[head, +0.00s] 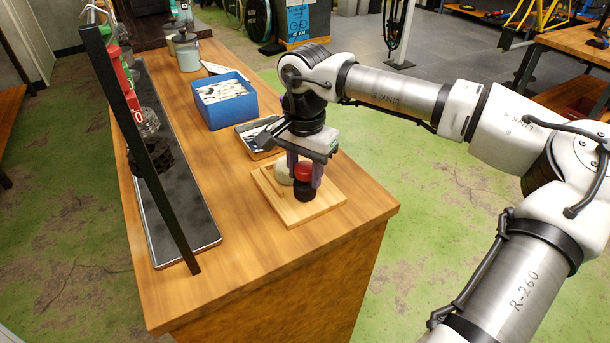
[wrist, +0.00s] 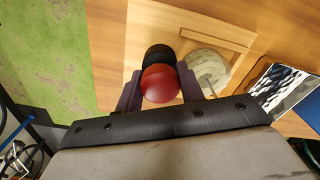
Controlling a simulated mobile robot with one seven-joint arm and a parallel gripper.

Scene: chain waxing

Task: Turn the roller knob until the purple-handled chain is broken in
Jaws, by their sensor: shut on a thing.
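The roller knob appears as a red ball-like top (head: 303,171) over a dark base on a square wooden board (head: 325,203) near the counter's front end. My gripper (head: 305,177) points down with its two fingers on either side of the red top, shut on it. The wrist view shows the red knob (wrist: 160,84) between my gripper's fingers (wrist: 160,90), with the dark round part (wrist: 160,55) just behind it. A pale round piece (wrist: 207,68) sits beside it on the board. I cannot make out a purple-handled chain; dark and grey chain-like pieces (head: 162,156) hang at the left rack.
A blue box (head: 225,107) of pale pieces and a shallow metal tray (head: 250,140) stand behind the board. A black rack post (head: 140,140) rises over a long dark tray (head: 190,222) at the left. The counter's front is clear.

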